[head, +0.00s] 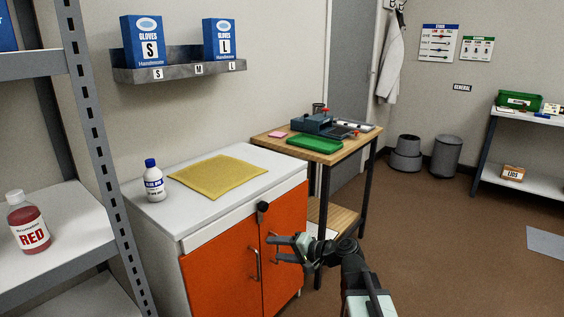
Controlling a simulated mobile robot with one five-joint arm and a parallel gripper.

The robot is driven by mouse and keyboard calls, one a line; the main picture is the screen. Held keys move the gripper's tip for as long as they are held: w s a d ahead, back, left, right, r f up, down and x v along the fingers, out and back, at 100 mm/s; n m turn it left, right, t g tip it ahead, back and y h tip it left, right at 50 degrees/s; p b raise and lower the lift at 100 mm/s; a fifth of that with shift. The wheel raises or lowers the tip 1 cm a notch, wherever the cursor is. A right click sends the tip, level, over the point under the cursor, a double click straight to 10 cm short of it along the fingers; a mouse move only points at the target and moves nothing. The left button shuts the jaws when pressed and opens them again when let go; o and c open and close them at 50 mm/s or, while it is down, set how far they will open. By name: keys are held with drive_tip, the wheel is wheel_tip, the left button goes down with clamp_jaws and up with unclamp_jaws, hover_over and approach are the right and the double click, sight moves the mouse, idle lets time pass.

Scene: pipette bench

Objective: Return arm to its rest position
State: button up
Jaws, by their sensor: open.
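My gripper (285,249) is in the lower middle of the head view, pointing left. Its jaws are open and nothing shows between them. It appears in front of the orange doors (220,262) of the white-topped cabinet; the gap to the doors is hard to judge. My arm reaches up from the bottom edge and bends left at the wrist.
A wooden table (270,142) with a green tray (314,142) stands behind. A metal shelf (75,240) with a red bottle (28,222) is left. Brown floor (430,240) is open at right.

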drive_tip(key=s+d+f+n+g+h, duration=0.35)
drive_tip(key=s+d+f+h, duration=0.35)
drive_tip(key=f, duration=0.5)
drive_tip(key=s+d+f+g+h+p, duration=0.2)
drive_tip(key=s+d+g+h, duration=0.25)
drive_tip(key=s+d, duration=0.55)
wheel_tip(320, 180, up, 34)
drive_tip(key=w+p, duration=0.1)
drive_tip(key=p, duration=3.2)
drive_tip(key=shift+w+d+f+n, duration=0.15)
drive_tip(key=shift+w+n, duration=0.15)
drive_tip(key=shift+n, duration=0.05)
